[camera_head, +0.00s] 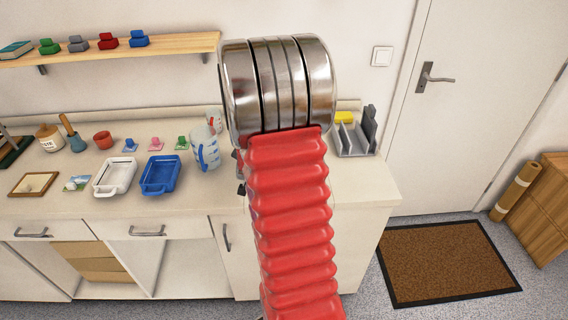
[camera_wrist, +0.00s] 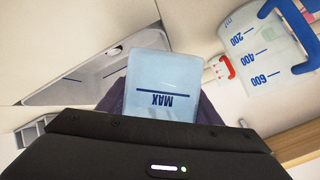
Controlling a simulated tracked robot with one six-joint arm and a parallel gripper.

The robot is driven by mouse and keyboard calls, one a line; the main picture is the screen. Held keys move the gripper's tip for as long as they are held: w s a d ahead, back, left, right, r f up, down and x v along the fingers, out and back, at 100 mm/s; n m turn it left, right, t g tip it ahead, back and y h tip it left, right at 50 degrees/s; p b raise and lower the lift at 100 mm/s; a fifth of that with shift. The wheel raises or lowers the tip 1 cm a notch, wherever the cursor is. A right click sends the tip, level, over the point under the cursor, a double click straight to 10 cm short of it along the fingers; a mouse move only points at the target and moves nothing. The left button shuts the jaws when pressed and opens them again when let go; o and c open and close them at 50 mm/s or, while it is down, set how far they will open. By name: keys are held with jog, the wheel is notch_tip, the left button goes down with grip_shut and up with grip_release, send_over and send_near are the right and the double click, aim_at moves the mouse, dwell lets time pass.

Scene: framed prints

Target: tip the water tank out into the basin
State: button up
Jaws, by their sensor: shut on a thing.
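In the wrist view my gripper (camera_wrist: 160,108) is shut on the water tank (camera_wrist: 163,75), a pale blue see-through box with a dark line and the word MAX, which reads upside down. Its lower part is hidden by my gripper's dark body. In the head view my red and silver arm hides the tank, the basin and most of the gripper.
A clear measuring jug (camera_wrist: 262,48) with a blue handle is close on the right in the wrist view; it also shows in the head view (camera_head: 207,152). A blue tray (camera_head: 160,174) and white tray (camera_head: 115,176) stand left of it. A grey rack (camera_head: 354,140) stands right.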

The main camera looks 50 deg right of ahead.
jog(key=shift+w+a+r+n+g+h+b, duration=0.15)
jog(key=shift+w+a+n+h+b, duration=0.15)
jog(key=shift+a+h, duration=0.15)
jog(key=shift+w+a+r+n+g+h+b, duration=0.1)
jog(key=shift+w+a+n+g+h+b, duration=0.05)
jog(key=shift+w+a+n+h+b, duration=0.2)
jog(key=shift+w+a+f+n+g+h+b, duration=0.2)
jog(key=shift+a+f+n+h, duration=0.1)
jog(key=shift+a+f+h, duration=0.1)
jog(key=shift+w+a+f+n+g+h+b, duration=0.1)
jog(key=shift+a+f+n+h+b, duration=0.05)
jog(key=shift+a+f+n+h, duration=0.15)
jog(key=shift+w+a+r+n+h+b, duration=0.15)
jog(key=shift+w+a+n+h+b, duration=0.15)
jog(key=shift+n+h+b, duration=0.25)
jog(key=shift+s, duration=0.1)
dwell(0.5)
